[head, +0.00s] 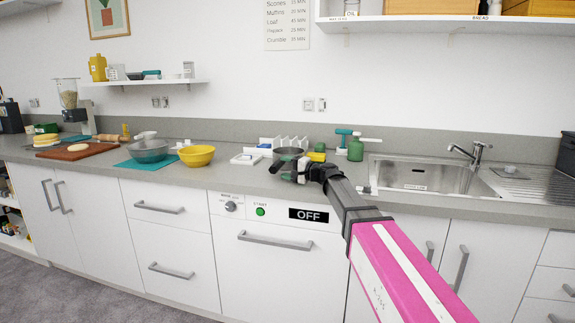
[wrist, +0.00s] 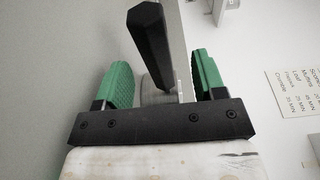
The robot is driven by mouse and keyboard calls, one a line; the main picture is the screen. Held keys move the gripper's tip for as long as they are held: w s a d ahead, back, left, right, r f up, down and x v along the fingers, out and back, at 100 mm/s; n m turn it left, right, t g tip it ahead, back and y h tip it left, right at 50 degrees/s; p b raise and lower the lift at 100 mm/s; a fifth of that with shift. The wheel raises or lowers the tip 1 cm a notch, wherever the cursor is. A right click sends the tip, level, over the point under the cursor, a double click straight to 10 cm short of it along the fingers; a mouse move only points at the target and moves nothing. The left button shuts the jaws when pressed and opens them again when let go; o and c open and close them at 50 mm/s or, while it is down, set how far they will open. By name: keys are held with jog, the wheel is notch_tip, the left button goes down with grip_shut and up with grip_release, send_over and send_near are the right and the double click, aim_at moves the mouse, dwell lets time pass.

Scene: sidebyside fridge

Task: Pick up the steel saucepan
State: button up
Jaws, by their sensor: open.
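The steel saucepan (head: 289,153) stands on the counter, left of the sink. Its dark handle (head: 277,166) points towards the front edge of the counter. My gripper (head: 297,174) is at the front of the pan, partly covering it in the head view. In the wrist view my gripper (wrist: 162,64) is open, with one green finger on each side of the black handle (wrist: 150,40). Gaps show between the handle and both fingers. Most of the pan body is hidden behind the handle and gripper in the wrist view.
A white rack (head: 290,142) stands behind the pan, and a green spray bottle (head: 356,149) is to its right. A yellow bowl (head: 197,155) and a teal bowl (head: 149,151) are to the left. The sink (head: 420,175) is at the right.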

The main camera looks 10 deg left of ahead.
aim_at(273, 167)
jog(key=shift+s+f+x, duration=0.1)
jog(key=shift+x, duration=1.4)
jog(key=shift+s+f+x, duration=0.1)
jog(key=shift+f+x, duration=0.05)
jog(key=shift+x, duration=1.3)
jog(key=shift+a, duration=0.1)
grip_shut()
